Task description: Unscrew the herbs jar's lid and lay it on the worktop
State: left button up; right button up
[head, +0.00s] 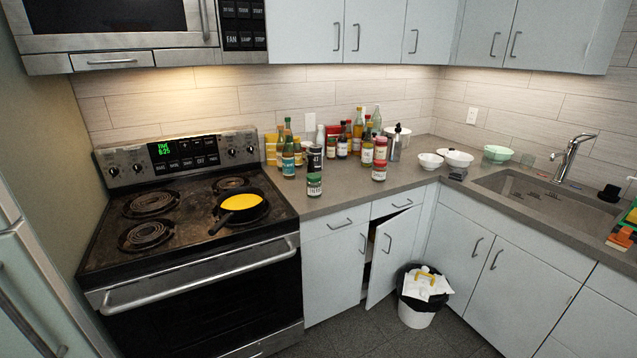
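The jar that looks like the herbs jar (314,185) stands upright near the front edge of the worktop (345,199), just right of the stove. It has a dark green label whose lettering is too small to read surely. Its dark lid (315,152) sits on top of it. Neither of my grippers is in view.
A pan (237,208) sits on the stove. Bare worktop lies to the jar's right. A cabinet door (392,255) stands ajar near a bin (418,314).

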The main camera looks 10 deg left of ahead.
aim_at(313, 190)
jog(key=i+l, duration=0.1)
jog(key=i, duration=0.75)
